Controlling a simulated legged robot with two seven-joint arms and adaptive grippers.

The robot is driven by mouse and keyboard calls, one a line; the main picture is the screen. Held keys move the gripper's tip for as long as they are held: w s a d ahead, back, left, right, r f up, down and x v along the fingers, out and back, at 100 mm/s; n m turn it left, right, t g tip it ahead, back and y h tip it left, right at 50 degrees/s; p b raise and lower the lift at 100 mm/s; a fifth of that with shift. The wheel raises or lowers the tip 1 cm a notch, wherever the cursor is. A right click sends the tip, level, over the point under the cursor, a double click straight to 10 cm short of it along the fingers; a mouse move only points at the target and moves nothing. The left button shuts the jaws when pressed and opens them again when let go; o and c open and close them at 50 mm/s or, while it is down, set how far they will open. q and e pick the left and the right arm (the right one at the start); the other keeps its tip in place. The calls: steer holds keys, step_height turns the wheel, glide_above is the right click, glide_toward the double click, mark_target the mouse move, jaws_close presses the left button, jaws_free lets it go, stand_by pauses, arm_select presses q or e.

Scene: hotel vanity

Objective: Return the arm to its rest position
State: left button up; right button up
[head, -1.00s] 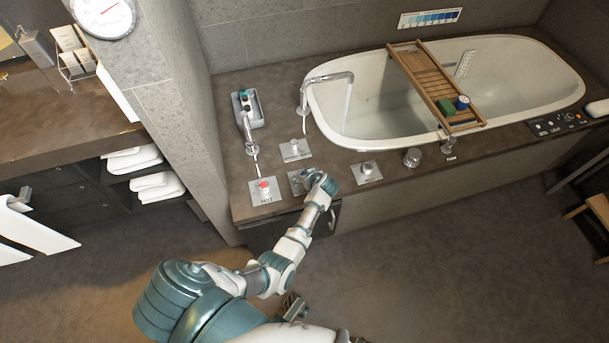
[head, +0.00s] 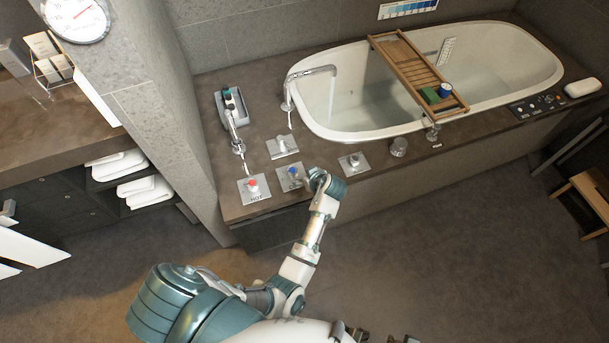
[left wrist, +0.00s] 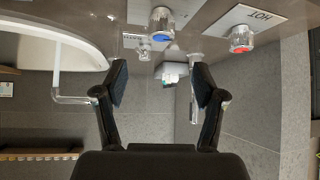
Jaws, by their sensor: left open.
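My left arm reaches up from the bottom of the head view. Its gripper (head: 312,181) is at the front edge of the tub deck, just right of the blue-marked knob (head: 292,172). In the left wrist view the jaws (left wrist: 160,82) are spread apart with nothing between the pads. The blue knob (left wrist: 162,20) shows beyond the fingertips, apart from them. The red-marked HOT knob (left wrist: 241,39) is off to the right there, and left of the blue one in the head view (head: 252,186). My right gripper cannot be made out.
The bathtub (head: 345,139) lies behind, with a wooden tray (head: 408,68) across it. A pale stream hangs below the spout (head: 311,72). A metal plate with a knob (head: 354,162) is right of my gripper. Open floor (head: 430,260) lies in front.

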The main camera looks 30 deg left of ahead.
stand_by(0.4)
arm_select(q)
steer(key=s+d+f+m+h+p, duration=0.2)
steer(key=s+f+m, duration=0.2)
steer(key=s+f, duration=0.35)
steer(key=s+d+f+m+h+p, duration=0.1)
steer(key=s+f+m+h+p, duration=0.2)
steer(key=s+f, duration=0.4)
steer(key=s+d+f+m+g+h+p, duration=0.1)
steer(key=s+d+f+m, duration=0.1)
steer(key=s, duration=0.9)
steer(key=s+d+f+m+g+h+p, duration=0.1)
steer(key=s+f+m, duration=0.4)
steer(key=s, duration=0.6)
step_height(320, 180, down, 2)
steer(key=shift+s+d+f+h+p, duration=0.15)
steer(key=shift+s+d+h+p, duration=0.25)
steer(key=shift+h+p, duration=0.2)
arm_select(e)
steer(key=s+f, duration=0.2)
steer(key=f, duration=0.8)
steer(key=s+f+g, duration=0.1)
steer(key=s+f, duration=0.1)
steer(key=f, duration=0.8)
steer(key=shift+s+d, duration=0.25)
steer(key=shift+s, duration=0.1)
